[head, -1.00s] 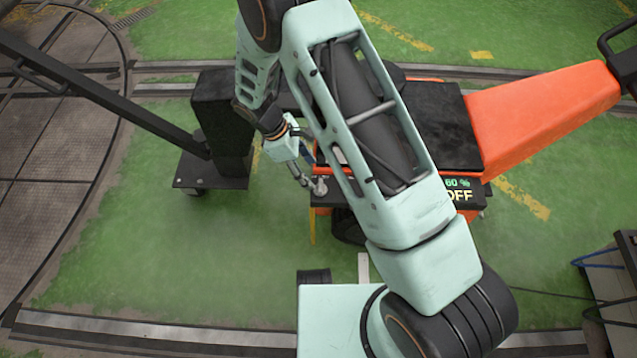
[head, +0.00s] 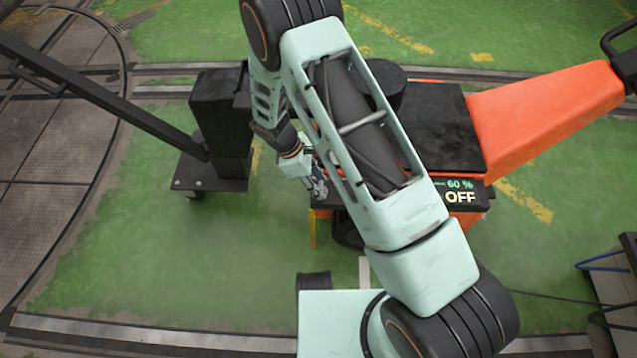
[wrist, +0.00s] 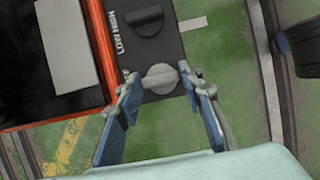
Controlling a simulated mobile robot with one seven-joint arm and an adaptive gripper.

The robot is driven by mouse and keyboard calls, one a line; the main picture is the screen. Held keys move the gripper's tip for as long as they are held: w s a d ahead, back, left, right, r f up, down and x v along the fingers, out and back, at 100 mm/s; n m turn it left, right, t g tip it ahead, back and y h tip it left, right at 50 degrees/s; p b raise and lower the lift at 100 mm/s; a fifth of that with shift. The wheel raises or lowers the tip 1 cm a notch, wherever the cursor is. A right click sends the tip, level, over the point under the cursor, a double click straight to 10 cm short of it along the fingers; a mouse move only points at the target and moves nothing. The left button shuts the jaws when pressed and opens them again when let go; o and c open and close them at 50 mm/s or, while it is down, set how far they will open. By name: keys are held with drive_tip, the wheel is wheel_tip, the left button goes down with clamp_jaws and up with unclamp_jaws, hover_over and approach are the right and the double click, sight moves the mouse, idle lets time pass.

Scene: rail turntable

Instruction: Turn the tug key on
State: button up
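The tug key looks like a round grey knob with a raised grip (wrist: 160,78) on the tug's dark control panel (wrist: 165,52) in the wrist view. My gripper (wrist: 159,74) is open, with one fingertip on each side of the grey knob; I cannot tell whether either touches it. In the head view my gripper (head: 320,190) is at the left end of the panel and hides the knob. The tug's display (head: 460,197) reads "60 %" and "OFF".
The orange tug body (head: 545,115) extends right. A black post on a wheeled base (head: 222,125) stands left of my gripper. Green floor (head: 150,250) is clear at front left.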

drive_tip(key=c, duration=0.5)
drive_tip(key=shift+m, duration=0.3)
drive_tip(key=m+g, duration=0.1)
drive_tip(key=m, duration=0.2)
drive_tip(key=shift+w+y, duration=0.15)
drive_tip(key=shift+y, duration=0.15)
drive_tip(key=m+g, duration=0.1)
drive_tip(key=m, duration=0.1)
drive_tip(key=m+g+y, duration=0.1)
drive_tip(key=m, duration=0.2)
drive_tip(key=shift+w+d+b, duration=0.1)
drive_tip(key=shift+b, duration=0.25)
drive_tip(key=m+y, duration=0.1)
drive_tip(key=m, duration=0.3)
drive_tip(key=shift+w+d+m+g, duration=0.1)
drive_tip(key=shift+m+g, duration=0.2)
drive_tip(key=shift+g, duration=0.1)
drive_tip(key=shift+d+m+y, duration=0.1)
drive_tip(key=shift+m+y, duration=0.9)
drive_tip(key=shift+m, duration=1.3)
